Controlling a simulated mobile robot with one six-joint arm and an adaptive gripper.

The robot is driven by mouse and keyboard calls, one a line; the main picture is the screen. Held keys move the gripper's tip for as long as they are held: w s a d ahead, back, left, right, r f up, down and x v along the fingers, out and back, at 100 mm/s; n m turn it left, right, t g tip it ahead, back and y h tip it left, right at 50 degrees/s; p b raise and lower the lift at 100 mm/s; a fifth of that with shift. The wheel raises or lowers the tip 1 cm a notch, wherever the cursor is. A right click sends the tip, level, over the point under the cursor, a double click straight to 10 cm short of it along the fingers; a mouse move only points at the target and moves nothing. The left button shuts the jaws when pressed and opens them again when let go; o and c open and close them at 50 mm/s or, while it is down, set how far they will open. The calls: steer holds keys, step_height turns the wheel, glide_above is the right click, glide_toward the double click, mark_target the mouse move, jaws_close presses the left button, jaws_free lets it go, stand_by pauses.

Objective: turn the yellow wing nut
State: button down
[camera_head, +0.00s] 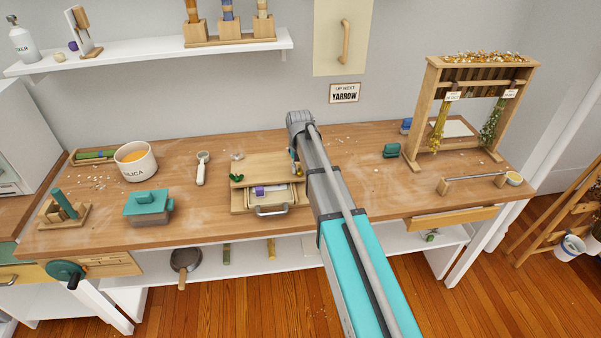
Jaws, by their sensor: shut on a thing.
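A wooden press (262,169) with a front handle stands on the middle of the bench. A green wing nut (237,178) sits at its left side. A small yellow bit, which I take to be the yellow wing nut (298,168), shows at the press's right side, mostly hidden by my arm. My gripper (294,157) is down at that spot, only a dark sliver of it showing beside the arm. It is shut on the yellow wing nut. The fingertips and how the nut is turned are hidden.
A white pot (135,161) and a teal-lidded box (149,206) stand on the left. A wooden drying rack (411,120) with hanging bunches stands on the right. A scoop (202,168) lies left of the press. The bench right of my arm is partly clear.

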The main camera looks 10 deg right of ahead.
steer(key=c, duration=0.5)
jaws_free()
steer(key=shift+r, duration=0.1)
steer(key=shift+r+p, duration=1.7)
steer(key=shift+p, duration=0.1)
